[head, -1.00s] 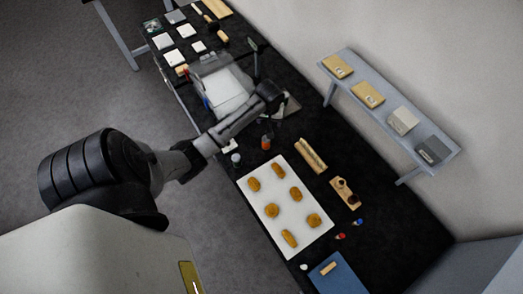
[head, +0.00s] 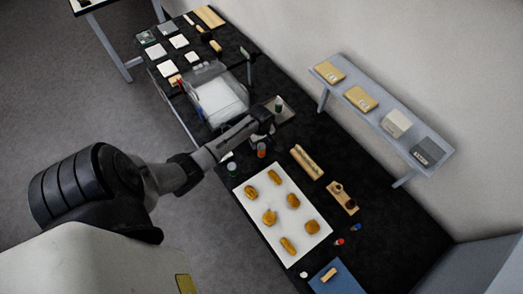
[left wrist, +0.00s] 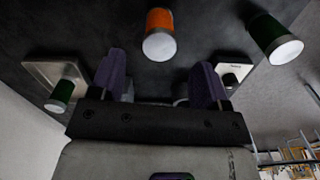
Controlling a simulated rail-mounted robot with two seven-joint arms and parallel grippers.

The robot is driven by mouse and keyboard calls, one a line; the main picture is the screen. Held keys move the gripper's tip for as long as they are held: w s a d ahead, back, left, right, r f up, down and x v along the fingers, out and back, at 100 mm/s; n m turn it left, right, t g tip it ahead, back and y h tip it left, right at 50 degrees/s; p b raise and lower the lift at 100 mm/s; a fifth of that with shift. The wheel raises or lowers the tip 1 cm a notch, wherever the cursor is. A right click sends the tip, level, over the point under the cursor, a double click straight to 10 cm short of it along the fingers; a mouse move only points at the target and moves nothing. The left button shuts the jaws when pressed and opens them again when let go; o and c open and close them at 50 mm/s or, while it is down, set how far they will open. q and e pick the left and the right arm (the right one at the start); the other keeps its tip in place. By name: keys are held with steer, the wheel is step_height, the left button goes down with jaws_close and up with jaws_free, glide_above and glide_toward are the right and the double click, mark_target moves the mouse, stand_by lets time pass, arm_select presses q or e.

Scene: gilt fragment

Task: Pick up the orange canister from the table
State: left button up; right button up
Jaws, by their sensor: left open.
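The orange canister (head: 262,151) stands on the black table near the top corner of the white sheet. In the left wrist view the orange canister (left wrist: 160,30) shows a pale end and lies beyond the gap between the fingers. My left gripper (head: 264,139) is just beside and above it in the head view, apart from it as far as I can tell. In the left wrist view my left gripper (left wrist: 160,62) has its two purple fingers spread, with nothing held between them. My right gripper is in neither view.
A green canister (head: 232,168) stands left of the orange one; another green canister (head: 278,106) stands on a pale tray (head: 287,114). A clear-walled bin (head: 221,103) is behind. The white sheet (head: 310,210) holds several brown pieces.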

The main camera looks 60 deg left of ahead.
mark_target(261, 146)
arm_select(q)
steer(key=shift+f, duration=3.2)
steer(key=c, duration=1)
steer(key=shift+r, duration=0.1)
